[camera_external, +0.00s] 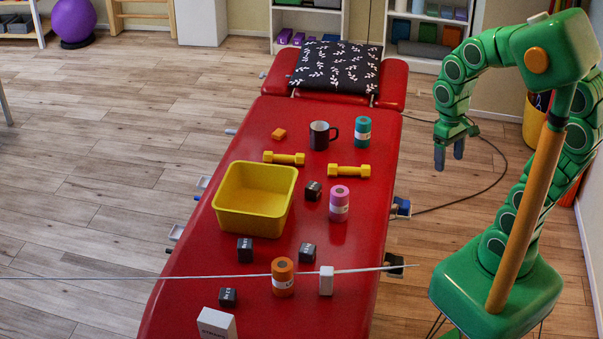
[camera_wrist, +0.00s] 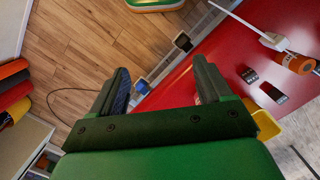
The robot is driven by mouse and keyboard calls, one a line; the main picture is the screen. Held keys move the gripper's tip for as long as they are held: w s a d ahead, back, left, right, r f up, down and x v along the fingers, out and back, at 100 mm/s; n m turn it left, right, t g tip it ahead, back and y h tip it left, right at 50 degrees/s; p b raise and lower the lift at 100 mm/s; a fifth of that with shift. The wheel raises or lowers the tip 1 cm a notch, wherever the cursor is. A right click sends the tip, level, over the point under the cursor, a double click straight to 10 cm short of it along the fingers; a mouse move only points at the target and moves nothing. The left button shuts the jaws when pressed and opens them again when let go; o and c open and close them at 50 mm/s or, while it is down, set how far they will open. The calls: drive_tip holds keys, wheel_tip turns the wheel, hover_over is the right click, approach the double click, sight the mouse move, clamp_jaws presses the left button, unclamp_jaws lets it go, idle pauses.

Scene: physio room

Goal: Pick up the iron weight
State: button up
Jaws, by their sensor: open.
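Several small dark blocks with pale markings lie on the red treatment table (camera_external: 225,180): one left of centre (camera_external: 245,250), one near the middle (camera_external: 308,252), one at the near left (camera_external: 228,297) and one beside the pink roll (camera_external: 312,190). I cannot tell which is the iron weight. Two dark blocks show in the wrist view, one (camera_wrist: 249,75) beside another (camera_wrist: 273,92). My gripper (camera_external: 449,155) is open and empty, right of the table over the floor, apart from all blocks. Its spread fingers (camera_wrist: 160,82) show in the wrist view.
A thin pale rod (camera_external: 180,276) crosses the near part. White boxes (camera_external: 217,323) (camera_external: 326,281) stand nearby.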

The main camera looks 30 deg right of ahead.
drive_tip(key=w+a+f+n, duration=0.2)
drive_tip(key=w+a+f, duration=0.2)
drive_tip(key=w+a, duration=0.3)
drive_tip(key=n+t, duration=0.1)
drive_tip(key=n, duration=0.4)
hover_over(307, 248)
drive_tip(key=f, duration=1.3)
drive_tip(key=s+f, duration=0.1)
drive_tip(key=f, duration=0.6)
drive_tip(key=shift+f, duration=0.3)
drive_tip(key=shift+a+f, duration=0.2)
drive_tip(key=shift+f, duration=0.2)
drive_tip(key=shift+w+f, duration=0.1)
drive_tip(key=shift+f, duration=0.8)
drive_tip(key=shift+w+d+f, duration=0.15)
drive_tip(key=shift+f, duration=0.85)
drive_tip(key=shift+w+d+f, duration=0.1)
drive_tip(key=shift+w+f, duration=0.05)
drive_tip(key=shift+f, duration=1.55)
